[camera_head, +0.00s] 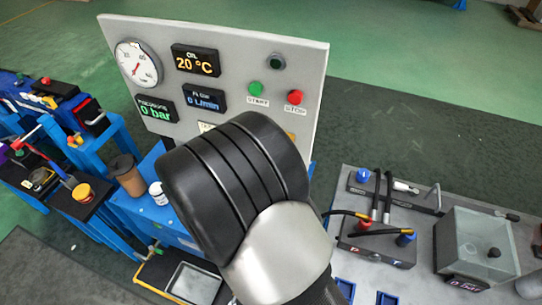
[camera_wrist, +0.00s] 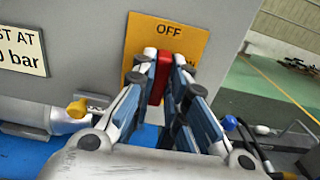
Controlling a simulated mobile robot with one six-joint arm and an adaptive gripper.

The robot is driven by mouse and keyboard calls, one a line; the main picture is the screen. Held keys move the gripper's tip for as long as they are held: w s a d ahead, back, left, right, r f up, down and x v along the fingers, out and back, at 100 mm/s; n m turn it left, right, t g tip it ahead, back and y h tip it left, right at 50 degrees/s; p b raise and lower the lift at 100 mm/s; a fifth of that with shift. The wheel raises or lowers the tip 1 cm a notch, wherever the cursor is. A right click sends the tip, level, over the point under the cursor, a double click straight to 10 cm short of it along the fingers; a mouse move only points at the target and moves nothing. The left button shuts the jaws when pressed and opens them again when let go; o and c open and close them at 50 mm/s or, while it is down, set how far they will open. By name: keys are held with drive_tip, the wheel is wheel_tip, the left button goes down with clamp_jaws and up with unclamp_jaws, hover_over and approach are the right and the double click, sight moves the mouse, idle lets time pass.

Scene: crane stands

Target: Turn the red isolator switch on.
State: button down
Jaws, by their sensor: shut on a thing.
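The red isolator switch (camera_wrist: 159,82) is on a yellow plate (camera_wrist: 138,30) on the grey panel's face in the wrist view. The plate reads OFF at its top; another label at its right is mostly hidden by a finger. The switch's red handle looks upright, pointing toward OFF. My gripper (camera_wrist: 164,66) is shut on the red handle, with one finger on each side. The fingers cover much of the handle and the lower plate. In the head view my arm hides the switch and the gripper.
The grey control panel (camera_head: 227,35) carries a gauge (camera_head: 137,64), displays, a green START button (camera_head: 256,89) and a red STOP button (camera_head: 295,97). In the wrist view a yellow-handled valve (camera_wrist: 77,108) is at the left. A grey bench with hoses (camera_head: 376,195) stands at the right.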

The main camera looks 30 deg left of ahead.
drive_tip(key=shift+m+b, duration=0.3)
drive_tip(key=m+b, duration=0.2)
drive_tip(key=m, duration=0.3)
drive_tip(key=m+b, duration=0.2)
drive_tip(key=m, duration=0.4)
drive_tip(key=f+m+b, duration=0.1)
drive_tip(key=m+b, duration=0.1)
drive_tip(key=m, duration=0.4)
drive_tip(key=shift+d, duration=0.4)
idle(0.4)
drive_tip(key=c, duration=1.6)
unclamp_jaws()
drive_tip(key=shift+r, duration=0.1)
